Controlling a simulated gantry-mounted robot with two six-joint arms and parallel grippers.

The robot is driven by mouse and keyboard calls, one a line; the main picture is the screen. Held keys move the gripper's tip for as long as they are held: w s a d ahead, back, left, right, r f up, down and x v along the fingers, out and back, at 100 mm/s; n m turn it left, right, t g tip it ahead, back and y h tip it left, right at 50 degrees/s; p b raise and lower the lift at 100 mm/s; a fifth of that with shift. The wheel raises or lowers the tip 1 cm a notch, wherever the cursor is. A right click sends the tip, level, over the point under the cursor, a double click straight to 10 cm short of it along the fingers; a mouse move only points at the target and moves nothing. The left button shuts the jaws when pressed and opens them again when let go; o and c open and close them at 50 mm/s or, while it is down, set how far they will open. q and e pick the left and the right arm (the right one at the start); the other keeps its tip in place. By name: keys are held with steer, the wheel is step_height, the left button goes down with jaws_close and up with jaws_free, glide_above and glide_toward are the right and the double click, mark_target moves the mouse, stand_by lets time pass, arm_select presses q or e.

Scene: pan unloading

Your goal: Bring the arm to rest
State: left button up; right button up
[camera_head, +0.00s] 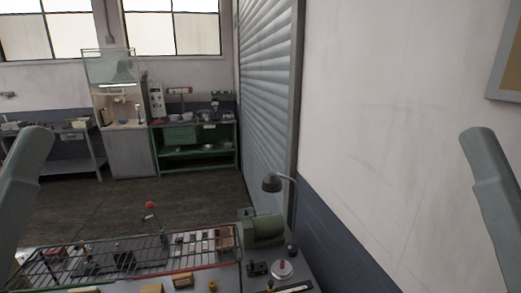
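Only grey links of my own arms show, one at the left edge and one at the right edge of the head view. Both links stand raised and touch nothing that I can see. Neither gripper is in the picture, so their fingers and anything in them are hidden. No pan can be made out clearly on the near bench (205,272).
A wire rack (125,255) with a red edge lies on the near bench, with small parts around it. A green shelf unit (195,147) stands at the back. The floor (110,205) between is clear.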

step_height(320, 180, up, 23)
steer(key=p, duration=2)
steer(key=shift+p, duration=0.3)
